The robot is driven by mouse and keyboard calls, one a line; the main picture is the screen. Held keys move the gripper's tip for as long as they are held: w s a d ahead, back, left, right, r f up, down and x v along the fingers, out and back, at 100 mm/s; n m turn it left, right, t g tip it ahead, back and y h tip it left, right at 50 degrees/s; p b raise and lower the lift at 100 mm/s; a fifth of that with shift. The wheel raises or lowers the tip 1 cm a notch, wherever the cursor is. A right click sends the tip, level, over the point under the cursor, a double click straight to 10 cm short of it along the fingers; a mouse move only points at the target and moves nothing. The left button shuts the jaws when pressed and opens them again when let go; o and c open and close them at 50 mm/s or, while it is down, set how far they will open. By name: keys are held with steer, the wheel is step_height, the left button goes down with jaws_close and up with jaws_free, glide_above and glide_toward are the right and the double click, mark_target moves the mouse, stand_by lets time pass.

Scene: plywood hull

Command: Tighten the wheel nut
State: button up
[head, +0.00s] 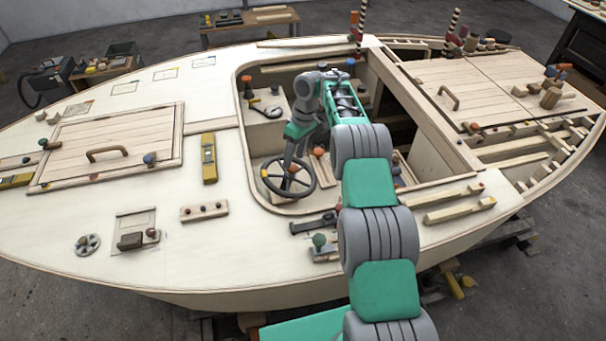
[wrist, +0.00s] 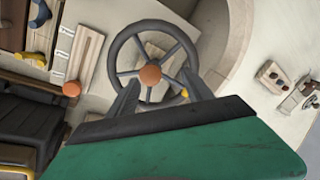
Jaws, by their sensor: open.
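The dark steering wheel (head: 270,187) lies in the cockpit, and it fills the upper middle of the wrist view (wrist: 117,50). The wheel nut, a round orange-brown knob, sits at its hub in the head view (head: 293,168) and in the wrist view (wrist: 150,75). My gripper (wrist: 160,78) is open, pointing at the wheel. Its two dark fingers appear on either side of the nut in the wrist view. I cannot tell how far the fingertips are from the nut. In the head view my gripper (head: 288,164) is over the wheel, partly hard to make out.
A wooden slide with an orange knob (wrist: 71,89) lies left of the wheel in the wrist view. The curved cockpit wall (wrist: 235,40) is close on the right. A yellow level (head: 208,158) lies on the deck. A box (head: 265,105) stands deeper in the cockpit.

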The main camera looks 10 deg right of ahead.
steer(key=s+r+b, duration=0.6)
steer(key=s+r, duration=0.2)
steer(key=s, duration=0.4)
steer(key=shift+s, duration=0.3)
steer(key=shift+a+r, duration=0.1)
steer(key=shift+r, duration=0.1)
